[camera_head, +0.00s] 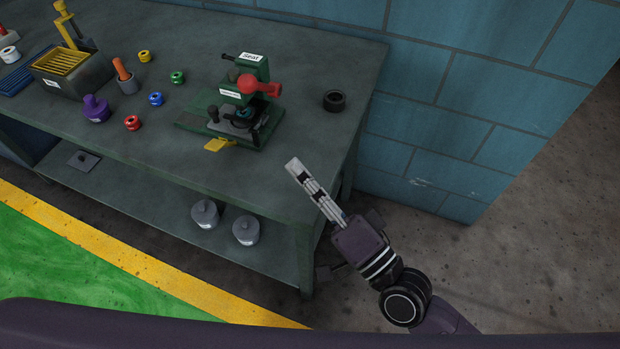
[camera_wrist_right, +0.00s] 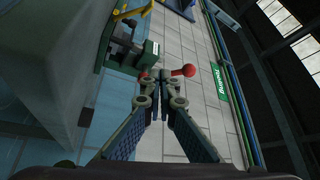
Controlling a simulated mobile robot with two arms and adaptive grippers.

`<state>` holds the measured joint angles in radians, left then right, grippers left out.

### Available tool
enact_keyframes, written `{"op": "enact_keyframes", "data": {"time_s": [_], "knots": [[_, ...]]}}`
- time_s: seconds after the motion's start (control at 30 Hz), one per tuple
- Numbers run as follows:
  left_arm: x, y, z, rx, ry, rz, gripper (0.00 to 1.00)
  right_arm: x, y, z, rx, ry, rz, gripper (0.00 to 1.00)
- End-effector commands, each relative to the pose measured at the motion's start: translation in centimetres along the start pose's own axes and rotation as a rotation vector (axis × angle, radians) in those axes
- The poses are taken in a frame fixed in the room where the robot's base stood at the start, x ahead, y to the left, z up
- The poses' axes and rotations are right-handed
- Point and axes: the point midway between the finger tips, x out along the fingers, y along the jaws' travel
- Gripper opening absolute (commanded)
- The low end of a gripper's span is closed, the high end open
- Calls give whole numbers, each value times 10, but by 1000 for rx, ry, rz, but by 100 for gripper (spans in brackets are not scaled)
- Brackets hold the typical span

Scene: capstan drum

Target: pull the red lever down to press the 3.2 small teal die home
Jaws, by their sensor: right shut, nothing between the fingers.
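The green press (camera_head: 246,92) stands on the workbench and bears a label reading "Seat". Its red lever (camera_head: 262,87) ends in a round knob pointing right; the red knob also shows in the right wrist view (camera_wrist_right: 187,70). A small teal piece (camera_head: 244,114) sits low in the press, partly hidden by the press head; I cannot read a size on it. My right gripper (camera_head: 293,164) is shut and empty, in front and to the right of the press, apart from the lever. In the right wrist view its fingers (camera_wrist_right: 160,108) are together. My left gripper is not in view.
A black ring (camera_head: 334,100) lies right of the press. A yellow tab (camera_head: 218,144) sticks out at the press's front. Several small coloured spools and a purple piece (camera_head: 95,108) stand to the left. A blue block wall (camera_head: 450,90) rises behind the bench.

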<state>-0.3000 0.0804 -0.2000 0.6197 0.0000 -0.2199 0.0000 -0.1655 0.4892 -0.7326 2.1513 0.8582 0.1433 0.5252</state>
Motion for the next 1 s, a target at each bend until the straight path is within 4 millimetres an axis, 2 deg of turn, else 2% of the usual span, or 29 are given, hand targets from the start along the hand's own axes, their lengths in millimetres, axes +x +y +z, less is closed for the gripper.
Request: {"op": "enact_keyframes", "data": {"time_s": [0.1,0.27,1.0], "knots": [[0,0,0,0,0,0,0,-15,0,0,-1,-1,1,0],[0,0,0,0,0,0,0,-24,0,-1,-1,2,-1,0],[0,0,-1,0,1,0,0,-25,-1,-2,-1,4,-3,0]]}}
